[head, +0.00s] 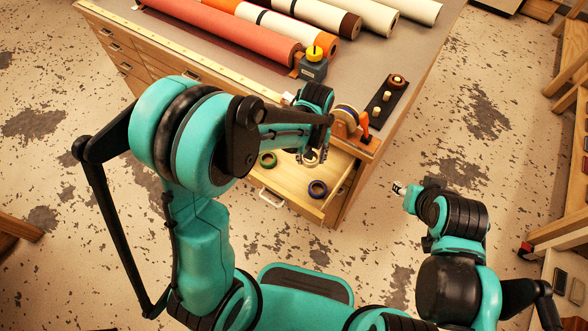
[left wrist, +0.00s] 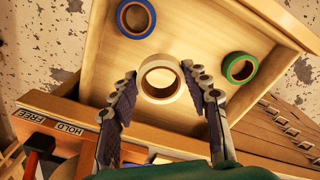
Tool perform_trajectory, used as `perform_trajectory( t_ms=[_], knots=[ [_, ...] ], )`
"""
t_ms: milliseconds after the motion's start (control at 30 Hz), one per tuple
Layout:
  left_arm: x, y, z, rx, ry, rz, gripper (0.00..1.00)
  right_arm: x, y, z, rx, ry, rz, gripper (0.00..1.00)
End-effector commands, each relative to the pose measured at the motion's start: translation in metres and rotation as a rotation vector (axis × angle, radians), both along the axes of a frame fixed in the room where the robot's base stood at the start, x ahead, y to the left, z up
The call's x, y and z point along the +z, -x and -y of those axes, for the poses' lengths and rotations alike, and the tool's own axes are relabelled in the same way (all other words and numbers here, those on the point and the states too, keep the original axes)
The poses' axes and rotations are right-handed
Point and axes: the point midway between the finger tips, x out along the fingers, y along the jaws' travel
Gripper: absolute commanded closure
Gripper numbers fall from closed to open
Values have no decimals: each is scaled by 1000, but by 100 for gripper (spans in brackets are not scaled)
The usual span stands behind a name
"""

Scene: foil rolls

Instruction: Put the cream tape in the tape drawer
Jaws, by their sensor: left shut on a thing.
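The cream tape (left wrist: 161,80) is a pale ring between the fingertips of my left gripper (left wrist: 160,72) in the left wrist view. My left gripper is shut on it, over the open tape drawer (left wrist: 188,25). In the head view the cream tape (head: 311,158) shows just below the wrist, above the drawer (head: 291,178); the arm hides most of the gripper. A blue-purple tape (head: 318,188) and a green tape (head: 268,159) lie in the drawer, apart from the cream one. My right gripper (head: 400,188) is off to the right, over the floor, too small to read.
Red and cream rolls (head: 225,28) lie at the back of the worktop. A dark block with a yellow top (head: 313,62), a dark tray with small pieces (head: 388,96) and an orange lever (head: 365,128) stand near the drawer. The middle of the drawer floor is bare.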

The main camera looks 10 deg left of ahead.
Motion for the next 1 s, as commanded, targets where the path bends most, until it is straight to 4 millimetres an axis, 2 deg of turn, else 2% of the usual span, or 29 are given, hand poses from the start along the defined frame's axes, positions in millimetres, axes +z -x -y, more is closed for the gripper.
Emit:
perform_trajectory(
  t_ms=[33,100,300,467,700,1000],
  knots=[
    [-11,6,-13,4,0,0,82,-7,0,0,0,0,0,60],
    [-20,12,-26,3,0,0,82,-11,0,0,0,0,0,60],
    [-35,25,-51,0,0,0,82,-17,0,0,0,0,0,60],
    [-43,27,-55,-2,0,0,82,-20,0,0,0,0,0,60],
    [-77,26,-54,-2,0,0,82,-35,0,0,0,0,0,60],
    [-77,26,-54,-2,0,0,82,-35,0,0,0,0,0,60]
  ],
)
